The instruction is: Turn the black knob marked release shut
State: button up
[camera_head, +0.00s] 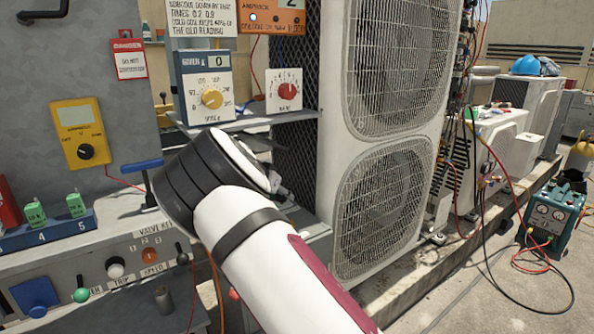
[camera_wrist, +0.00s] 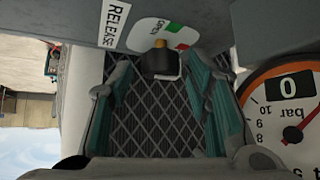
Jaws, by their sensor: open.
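The black knob (camera_wrist: 162,64) with a small yellow part shows in the wrist view at the upper middle, below a grey panel edge. Beside it are a white plate reading RELEASE (camera_wrist: 115,22) and a white dial plate with OPEN, a green mark and a red mark (camera_wrist: 183,38). My gripper (camera_wrist: 163,76) is open, with one teal-padded finger on each side of the knob's line. I cannot tell whether either finger touches the knob. In the head view my wrist hides the knob and most of the gripper.
A pressure gauge (camera_wrist: 290,118) stands close at the right of the wrist view. In the head view, a condenser unit (camera_head: 385,200) rises behind my arm. A shelf with a yellow-dial meter (camera_head: 208,88) is above my wrist; a valve-key panel (camera_head: 135,262) is at lower left.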

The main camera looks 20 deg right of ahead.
jog(key=n+y, duration=0.1)
jog(key=n+t+y+b, duration=0.1)
jog(key=n, duration=0.1)
jog(key=shift+s+d+t, duration=0.1)
jog(key=shift+d+t, duration=0.05)
jog(key=shift+t, duration=0.15)
jog(key=n+y+p, duration=0.1)
jog(key=n, duration=0.1)
jog(key=shift+d+r+n+t+y, duration=0.1)
jog(key=shift+d+n+t+y, duration=0.05)
jog(key=shift+n+t+y, duration=0.25)
jog(key=shift+s+n+y+p, duration=0.1)
jog(key=shift+n+y+p, duration=0.6)
jog(key=shift+p, duration=0.45)
jog(key=n+y+p, duration=0.1)
jog(key=p, duration=0.2)
jog(key=n+y+p, duration=0.1)
jog(key=n+p, duration=0.1)
jog(key=n+y+p, duration=0.1)
jog(key=p, duration=0.2)
jog(key=shift+d+p, duration=0.3)
jog(key=shift+p, duration=0.05)
jog(key=shift+n+y+p, duration=0.5)
jog(key=shift+n+p, duration=0.25)
jog(key=shift+n, duration=0.05)
jog(key=shift+n+y+p, duration=0.6)
jog(key=shift+n+p, duration=0.2)
jog(key=shift+p, duration=0.1)
